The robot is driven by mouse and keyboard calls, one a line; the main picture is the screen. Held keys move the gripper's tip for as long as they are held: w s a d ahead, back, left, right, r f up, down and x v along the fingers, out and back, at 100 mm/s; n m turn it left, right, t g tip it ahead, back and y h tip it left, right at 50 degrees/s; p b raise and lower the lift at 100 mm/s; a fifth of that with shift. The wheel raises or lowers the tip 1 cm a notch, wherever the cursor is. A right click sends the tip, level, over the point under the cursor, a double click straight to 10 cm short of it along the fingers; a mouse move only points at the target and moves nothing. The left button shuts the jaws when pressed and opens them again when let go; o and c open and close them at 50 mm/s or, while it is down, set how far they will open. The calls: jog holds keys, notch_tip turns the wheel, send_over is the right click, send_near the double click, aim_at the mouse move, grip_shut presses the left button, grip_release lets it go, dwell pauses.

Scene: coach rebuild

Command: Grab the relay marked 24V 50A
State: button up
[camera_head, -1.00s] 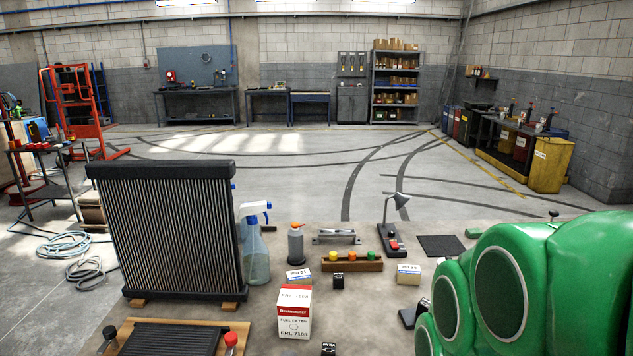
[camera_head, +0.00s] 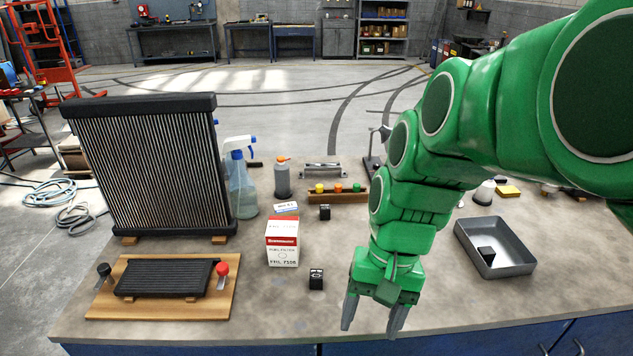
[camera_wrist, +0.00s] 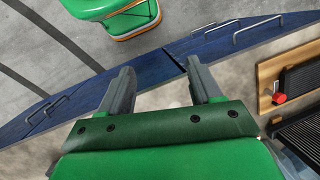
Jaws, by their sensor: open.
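Small black relay-like blocks stand on the workbench. One black block (camera_head: 316,279) is in front of the fuel filter box, with a pale marking on its face. Another black block (camera_head: 325,212) is farther back, in front of the wooden holder. A third black block (camera_head: 487,254) lies in the grey tray (camera_head: 517,268) at the right. Their markings are too small to read, so I cannot tell which is 24V 50A. My gripper (camera_head: 371,330) points down, open and empty, right of the nearest block. In the wrist view my gripper (camera_wrist: 160,80) shows parted fingers above the bench's front edge.
A red and white fuel filter box (camera_head: 283,243) stands left of the arm. A radiator (camera_head: 150,170), spray bottle (camera_head: 241,180) and wooden board with a black grille (camera_head: 130,305) fill the left. Bench around the nearest block is mostly clear.

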jog(key=w+a+m+y, duration=0.2)
jog(key=w+a, duration=0.1)
jog(key=w, duration=0.5)
jog(key=w+a+m+y, duration=0.2)
jog(key=w+a, duration=0.1)
jog(key=w, duration=0.5)
jog(key=m+y, duration=0.6)
jog(key=m, duration=0.2)
send_over(327, 207)
jog(key=s, duration=0.8)
notch_tip(327, 207, down, 8)
jog(key=w+d+f+m+t, duration=0.1)
jog(key=w+f, duration=0.1)
jog(key=w+d+f+m, duration=0.1)
jog(key=w+d+f, duration=0.1)
jog(key=w+f, duration=0.1)
jog(key=w+d+f+m+t+y, duration=0.1)
jog(key=w+d+f+m, duration=0.1)
jog(key=shift+w+f+t, duration=0.3)
jog(key=shift+w+f, duration=0.05)
jog(key=shift+x, duration=1.25)
jog(key=shift+w+r+x, duration=0.1)
jog(key=shift+r+x, duration=0.1)
jog(key=shift+x, duration=1.1)
jog(key=shift+w+r+x, duration=0.15)
jog(key=shift+x, duration=1.1)
jog(key=shift+a, duration=0.2)
jog(key=shift+c, duration=0.3)
jog(key=c, duration=1)
